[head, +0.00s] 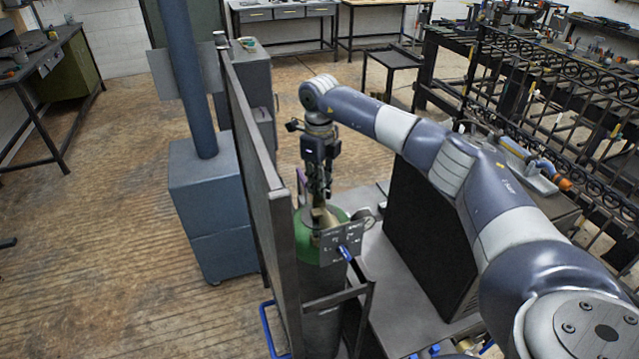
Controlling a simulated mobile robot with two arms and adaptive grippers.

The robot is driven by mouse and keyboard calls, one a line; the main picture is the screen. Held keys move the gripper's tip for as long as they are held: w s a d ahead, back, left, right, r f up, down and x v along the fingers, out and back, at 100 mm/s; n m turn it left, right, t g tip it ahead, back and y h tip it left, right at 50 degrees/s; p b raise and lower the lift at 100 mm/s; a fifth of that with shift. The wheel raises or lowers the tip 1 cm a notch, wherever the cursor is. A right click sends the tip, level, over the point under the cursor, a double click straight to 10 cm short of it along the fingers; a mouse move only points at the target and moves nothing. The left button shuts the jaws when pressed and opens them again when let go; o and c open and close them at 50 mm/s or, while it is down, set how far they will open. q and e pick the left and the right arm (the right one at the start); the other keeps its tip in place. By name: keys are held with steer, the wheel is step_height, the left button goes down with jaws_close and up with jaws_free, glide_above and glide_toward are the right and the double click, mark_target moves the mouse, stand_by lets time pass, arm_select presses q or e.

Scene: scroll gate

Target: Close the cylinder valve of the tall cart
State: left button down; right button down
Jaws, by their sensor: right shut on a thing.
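The gas cylinder (306,243) with a green shoulder and dark body stands upright in the lower middle, in a dark metal cart (330,300). My right arm reaches in from the lower right and bends down over it. My right gripper (320,200) points downward at the cylinder's top and is shut on the cylinder valve there. The valve is mostly hidden by the fingers, so its turn position cannot be told. A grey plate (328,250) with small markings and a blue handle (344,253) sits in front of the cylinder's shoulder. My left gripper is out of view.
A tall dark panel (258,150) stands close on the cylinder's left. A blue-grey box with a post (205,190) is beyond it. A black cabinet (430,240) stands to the right under my arm. Ornate iron gate work (545,90) fills the right.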

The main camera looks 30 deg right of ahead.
steer(key=m, duration=0.6)
steer(key=shift+r+m+b, duration=0.1)
steer(key=shift+m+b, duration=0.2)
steer(key=m, duration=0.6)
steer(key=shift+w, duration=0.1)
steer(key=m, duration=0.6)
steer(key=shift+m, duration=0.4)
steer(key=m, duration=0.5)
steer(key=shift+d+r+m+p, duration=0.1)
steer(key=shift+m+p, duration=0.3)
steer(key=shift+m, duration=0.3)
steer(key=c, duration=1.7)
jaws_free()
steer(key=shift+o, duration=0.2)
